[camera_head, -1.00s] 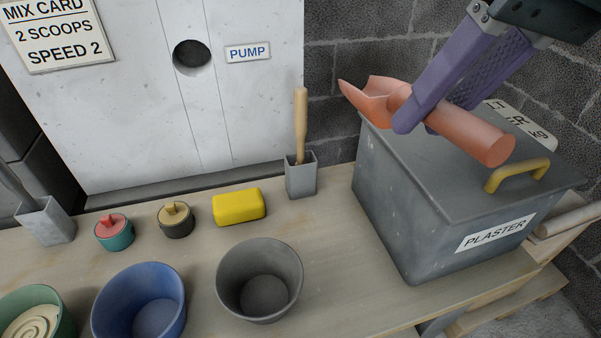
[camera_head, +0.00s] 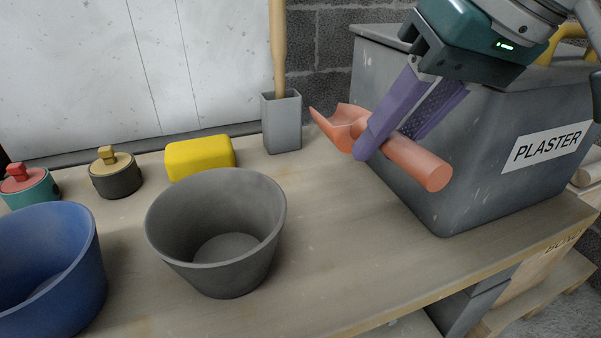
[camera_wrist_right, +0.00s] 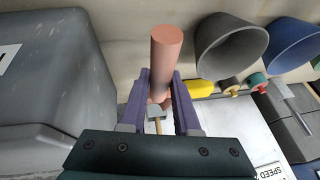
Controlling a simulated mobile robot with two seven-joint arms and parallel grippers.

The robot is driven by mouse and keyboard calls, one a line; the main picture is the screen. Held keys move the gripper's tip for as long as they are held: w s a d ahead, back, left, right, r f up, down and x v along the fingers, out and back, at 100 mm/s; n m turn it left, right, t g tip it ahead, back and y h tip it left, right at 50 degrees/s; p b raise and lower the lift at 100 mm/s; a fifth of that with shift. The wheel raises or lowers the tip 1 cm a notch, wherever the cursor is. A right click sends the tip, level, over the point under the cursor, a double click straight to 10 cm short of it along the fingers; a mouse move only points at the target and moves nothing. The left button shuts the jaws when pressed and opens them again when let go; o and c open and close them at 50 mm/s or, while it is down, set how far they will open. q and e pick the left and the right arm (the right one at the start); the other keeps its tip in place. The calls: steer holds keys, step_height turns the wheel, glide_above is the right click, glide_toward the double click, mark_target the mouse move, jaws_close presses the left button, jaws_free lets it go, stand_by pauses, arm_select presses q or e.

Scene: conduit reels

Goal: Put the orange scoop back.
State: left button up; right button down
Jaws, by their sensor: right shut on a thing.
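The orange scoop (camera_head: 418,163) is held in my right gripper (camera_head: 378,140), whose purple fingers are shut on its handle. The scoop's bowl points left and its round handle end points right, toward the viewer. It appears to be above the bench, in front of the grey plaster bin (camera_head: 470,130). In the right wrist view the scoop's handle (camera_wrist_right: 167,60) stands between the two fingers (camera_wrist_right: 160,92). The bin's lid looks closed, with a yellow handle (camera_head: 562,45) on top. My left gripper is not in view.
A grey bucket (camera_head: 226,271) and a blue bucket (camera_head: 85,270) stand on the bench (camera_head: 340,255). A grey square holder (camera_head: 282,125) with a wooden-handled tool, a yellow block (camera_head: 200,158) and two small lidded pots stand behind. The bench right of the grey bucket is clear.

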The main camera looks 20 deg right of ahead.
step_height(320, 180, down, 12)
steer(key=b, duration=0.5)
steer(key=shift+r, duration=0.35)
steer(key=c, duration=0.6)
jaws_free()
steer(key=shift+c, duration=0.2)
